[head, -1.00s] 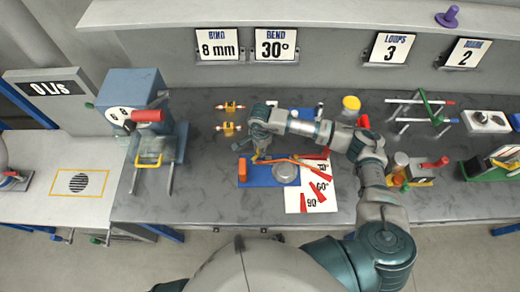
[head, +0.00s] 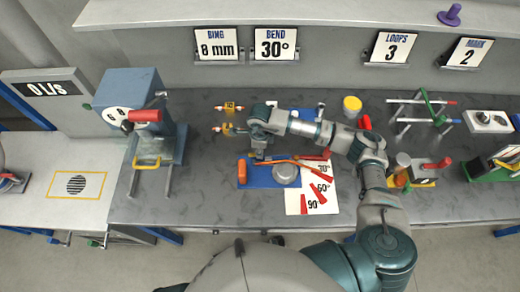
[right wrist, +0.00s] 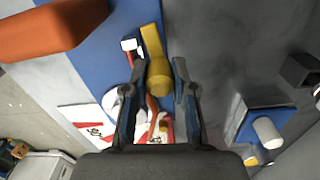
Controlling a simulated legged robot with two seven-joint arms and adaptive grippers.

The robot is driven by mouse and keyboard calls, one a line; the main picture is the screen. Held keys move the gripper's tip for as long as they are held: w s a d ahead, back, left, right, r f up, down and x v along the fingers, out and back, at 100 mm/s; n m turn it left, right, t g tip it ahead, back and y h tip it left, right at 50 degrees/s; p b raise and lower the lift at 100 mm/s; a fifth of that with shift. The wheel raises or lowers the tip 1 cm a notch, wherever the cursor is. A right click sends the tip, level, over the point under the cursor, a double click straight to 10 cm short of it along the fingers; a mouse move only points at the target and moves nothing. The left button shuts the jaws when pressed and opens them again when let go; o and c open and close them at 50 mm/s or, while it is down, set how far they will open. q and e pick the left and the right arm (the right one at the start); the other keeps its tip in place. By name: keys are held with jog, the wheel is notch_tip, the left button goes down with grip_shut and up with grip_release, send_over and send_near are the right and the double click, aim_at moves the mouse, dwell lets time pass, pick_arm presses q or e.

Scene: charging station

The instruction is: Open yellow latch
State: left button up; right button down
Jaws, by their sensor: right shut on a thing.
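The yellow latch (right wrist: 152,43) is a small flat bar with a round yellow knob (right wrist: 159,78) on the blue base of the bending jig. My right gripper (right wrist: 157,82) is shut on the knob, one dark finger on each side, in the right wrist view. In the head view my right gripper (head: 259,151) points down at the back of the blue base (head: 266,182) and mostly hides the latch. The base also carries an orange block (head: 242,173), a round metal disc (head: 286,173) and a red-handled lever (head: 308,160). My left gripper is out of view.
A white angle sheet (head: 318,190) with red markers lies right of the base. A blue machine (head: 133,105) with a red handle stands left. Two small yellow clamps (head: 229,106) lie behind. A yellow-lidded pot (head: 352,105) and a rack (head: 424,105) stand right. The front-left bench is clear.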

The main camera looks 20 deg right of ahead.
dwell(0.5)
jog(key=c, duration=0.9)
grip_release()
jog(key=shift+c, duration=0.2)
notch_tip(320, 180, up, 12)
jog(key=shift+w, duration=0.1)
